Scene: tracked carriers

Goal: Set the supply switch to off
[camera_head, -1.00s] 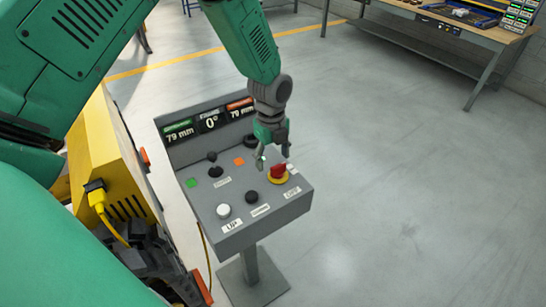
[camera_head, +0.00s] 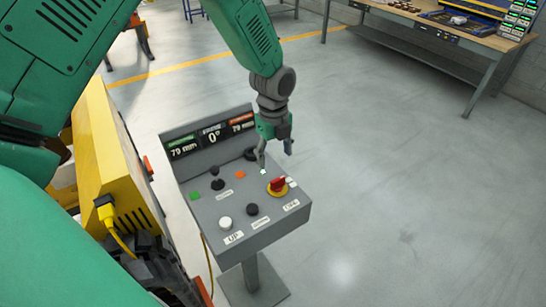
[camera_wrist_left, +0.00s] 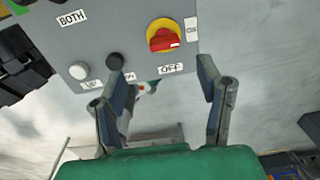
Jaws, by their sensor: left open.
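The supply switch (camera_head: 278,184) is a red rotary knob on a yellow disc at the right of the grey sloping control panel (camera_head: 245,229). In the left wrist view the switch (camera_wrist_left: 166,38) sits between an ON label (camera_wrist_left: 192,29) on its right and an OFF label (camera_wrist_left: 171,68) below it; its red bar lies roughly sideways there. My left gripper (camera_head: 275,158) is open and empty, above and behind the switch, apart from it. In the wrist view its two fingers (camera_wrist_left: 162,72) are spread wide below the switch. My right gripper is not in view.
A white button (camera_head: 225,223), a black button (camera_head: 252,210) and a small black joystick (camera_head: 217,182) are on the same panel. A yellow machine (camera_head: 115,150) stands close at the left. A workbench (camera_head: 440,35) is at the back right. The floor right of the panel is clear.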

